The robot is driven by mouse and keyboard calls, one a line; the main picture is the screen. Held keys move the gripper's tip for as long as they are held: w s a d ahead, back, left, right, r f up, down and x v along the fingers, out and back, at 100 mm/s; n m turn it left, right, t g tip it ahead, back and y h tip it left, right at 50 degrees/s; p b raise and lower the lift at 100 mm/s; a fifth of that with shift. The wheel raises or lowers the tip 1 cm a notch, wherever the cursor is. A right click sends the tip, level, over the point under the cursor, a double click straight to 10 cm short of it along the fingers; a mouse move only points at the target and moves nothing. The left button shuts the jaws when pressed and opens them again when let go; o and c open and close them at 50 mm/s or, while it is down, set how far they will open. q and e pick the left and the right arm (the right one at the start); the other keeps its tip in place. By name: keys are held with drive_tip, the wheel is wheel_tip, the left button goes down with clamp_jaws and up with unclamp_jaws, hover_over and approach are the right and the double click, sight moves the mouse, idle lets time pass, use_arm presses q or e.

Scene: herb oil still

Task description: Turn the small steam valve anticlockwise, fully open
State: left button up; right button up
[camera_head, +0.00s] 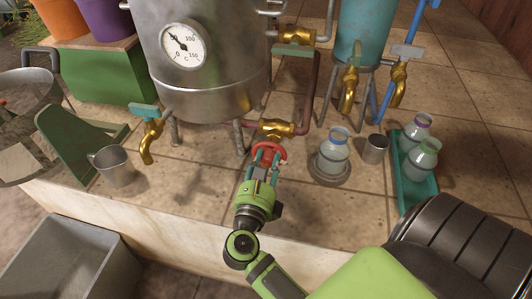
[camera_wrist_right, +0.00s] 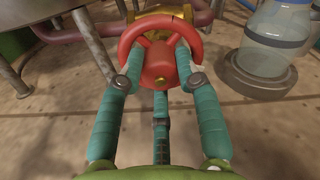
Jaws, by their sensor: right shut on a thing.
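The small steam valve has a round red handwheel (camera_head: 270,151) on a brass body (camera_head: 276,129), fixed to a dark red pipe low at the front right of the steel still (camera_head: 205,60). My right gripper (camera_head: 263,155) is at the handwheel with its fingers on it. In the right wrist view, the teal fingers (camera_wrist_right: 158,65) reach into the red wheel (camera_wrist_right: 160,45) on either side of its hub and touch it. The wheel's exact turn position cannot be told. My left gripper is not in view.
A glass jar with a blue rim (camera_head: 333,152) stands on a round base right of the valve, beside a metal cup (camera_head: 375,149). A green tray (camera_head: 417,190) holds two jars. A metal mug (camera_head: 114,166) stands left. The tiled surface before the still is mostly clear.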

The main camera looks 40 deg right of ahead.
drive_tip(key=shift+w+r, duration=0.15)
drive_tip(key=shift+r, duration=0.25)
drive_tip(key=o, duration=1.1)
drive_tip(key=shift+o, duration=0.2)
drive_tip(key=shift+f, duration=0.15)
drive_tip(key=shift+f, duration=0.1)
